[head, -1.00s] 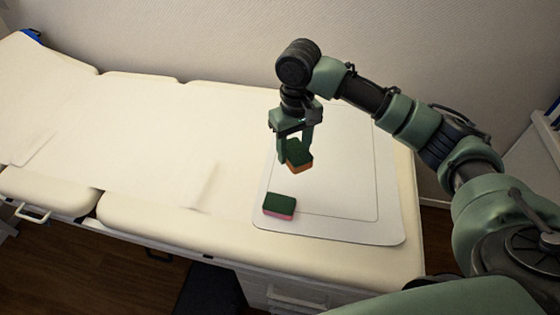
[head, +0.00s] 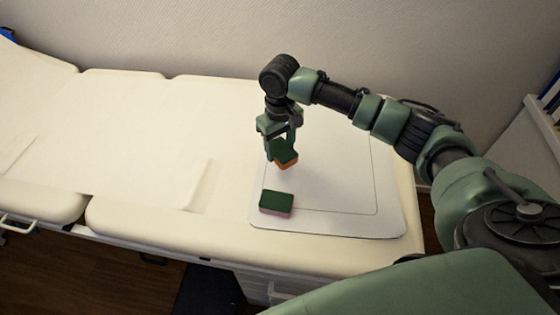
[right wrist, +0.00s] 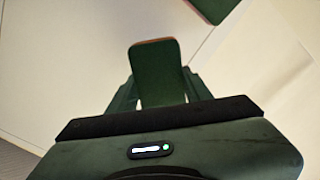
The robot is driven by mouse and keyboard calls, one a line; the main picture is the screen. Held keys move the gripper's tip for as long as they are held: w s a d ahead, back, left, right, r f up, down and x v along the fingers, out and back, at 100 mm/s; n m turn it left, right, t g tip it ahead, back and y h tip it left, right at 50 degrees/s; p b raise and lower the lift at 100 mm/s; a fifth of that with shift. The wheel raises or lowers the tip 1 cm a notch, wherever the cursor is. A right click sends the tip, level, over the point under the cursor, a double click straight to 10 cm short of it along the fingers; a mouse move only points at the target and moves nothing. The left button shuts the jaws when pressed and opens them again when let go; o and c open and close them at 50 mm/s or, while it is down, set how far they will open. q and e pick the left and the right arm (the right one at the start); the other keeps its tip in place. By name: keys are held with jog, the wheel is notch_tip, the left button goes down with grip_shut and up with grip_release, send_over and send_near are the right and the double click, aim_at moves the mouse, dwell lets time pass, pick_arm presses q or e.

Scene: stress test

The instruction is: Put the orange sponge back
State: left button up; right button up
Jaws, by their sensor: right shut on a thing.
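The orange sponge (head: 287,164) has a dark green scouring side and an orange side. My right gripper (head: 282,150) is shut on it, above the pale mat on the couch. In the right wrist view the sponge (right wrist: 156,72) sits between the two fingers, green face toward the camera. A second sponge, green on top and pink below (head: 276,203), lies on the mat's front left part. A corner of a green-topped sponge (right wrist: 214,8) shows at the top of the right wrist view. My left gripper is not in view.
The pale rounded mat (head: 340,218) lies on the right end of the cream padded couch (head: 130,215). The mat's right part is clear. A white sheet (head: 120,140) covers the couch to the left. A wall stands behind.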

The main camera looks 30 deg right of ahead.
aim_at(280, 147)
notch_tip(280, 147, down, 6)
jog(key=shift+f, duration=0.1)
dwell(0.4)
jog(key=o, duration=1.2)
notch_tip(280, 147, up, 12)
jog(key=shift+r, duration=0.15)
jog(key=shift+r, duration=0.1)
